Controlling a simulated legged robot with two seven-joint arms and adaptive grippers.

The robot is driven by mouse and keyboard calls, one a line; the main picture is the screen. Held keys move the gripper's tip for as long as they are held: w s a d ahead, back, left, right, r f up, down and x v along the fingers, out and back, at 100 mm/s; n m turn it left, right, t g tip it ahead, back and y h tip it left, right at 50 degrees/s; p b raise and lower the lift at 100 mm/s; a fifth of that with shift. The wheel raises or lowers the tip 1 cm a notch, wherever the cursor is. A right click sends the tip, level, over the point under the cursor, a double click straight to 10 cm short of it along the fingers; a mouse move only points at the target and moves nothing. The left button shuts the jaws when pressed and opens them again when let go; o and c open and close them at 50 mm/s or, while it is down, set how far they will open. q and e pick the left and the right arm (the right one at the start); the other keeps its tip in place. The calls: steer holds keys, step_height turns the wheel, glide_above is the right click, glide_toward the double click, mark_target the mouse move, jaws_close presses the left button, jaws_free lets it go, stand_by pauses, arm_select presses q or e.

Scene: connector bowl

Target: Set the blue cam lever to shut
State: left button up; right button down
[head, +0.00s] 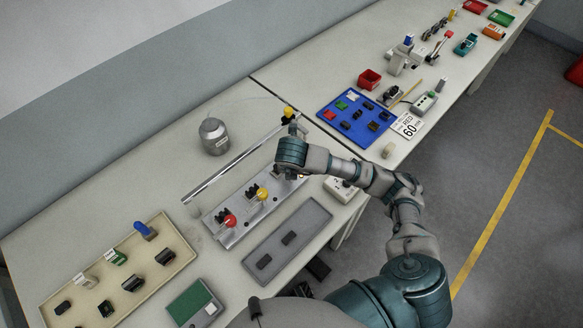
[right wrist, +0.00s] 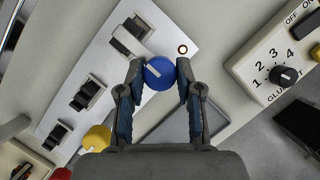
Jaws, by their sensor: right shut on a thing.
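The blue cam lever's round knob (right wrist: 160,74), with a white line on top, sits between the fingertips of my right gripper (right wrist: 159,70) in the right wrist view. The fingers are shut on the knob from both sides. The lever's pale arm runs up and left from the knob to its block (right wrist: 128,38) on the light metal plate (right wrist: 165,22). In the head view my right gripper (head: 291,170) is over the far end of this plate (head: 228,236) and hides the blue knob. My left gripper is not in view.
On the same plate stand a yellow-knobbed lever (head: 262,193) and a red-knobbed lever (head: 230,220). A dial box (right wrist: 280,65) lies close by. A grey tray (head: 318,212) lies in front, a metal rail (head: 232,163) and a grey canister (head: 214,136) behind.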

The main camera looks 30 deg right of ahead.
steer(key=shift+w+d+r, duration=0.1)
steer(key=shift+w+r, duration=0.1)
steer(key=c, duration=1.1)
jaws_free()
steer(key=o, duration=0.3)
steer(key=shift+f, duration=0.15)
steer(key=v, duration=1.2)
steer(key=shift+f, duration=0.1)
